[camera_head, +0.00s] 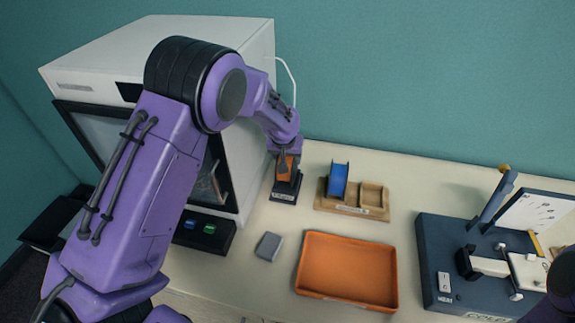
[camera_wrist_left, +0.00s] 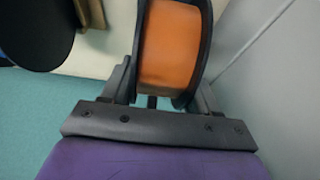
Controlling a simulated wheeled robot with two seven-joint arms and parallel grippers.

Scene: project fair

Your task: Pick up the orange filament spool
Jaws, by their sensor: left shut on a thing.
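The orange filament spool (camera_head: 284,167) shows in the head view above a small dark labelled stand (camera_head: 285,190), beside the white printer. My left gripper (camera_head: 290,160) reaches down over it from above and is shut on it. In the left wrist view the spool (camera_wrist_left: 169,48) has an orange winding between two dark flanges and sits between my left gripper's fingers (camera_wrist_left: 168,85). Whether the spool still touches the stand is hard to tell. Of my right arm only a part shows at the right edge of the head view; its gripper is out of view.
A wooden holder (camera_head: 376,213) with a blue spool (camera_head: 339,180) stands right of the stand. An orange tray (camera_head: 347,271) is empty in front. A grey block (camera_head: 268,246) lies left of the tray. The white printer (camera_head: 250,110) stands close on the left, a dark machine (camera_head: 440,250) right.

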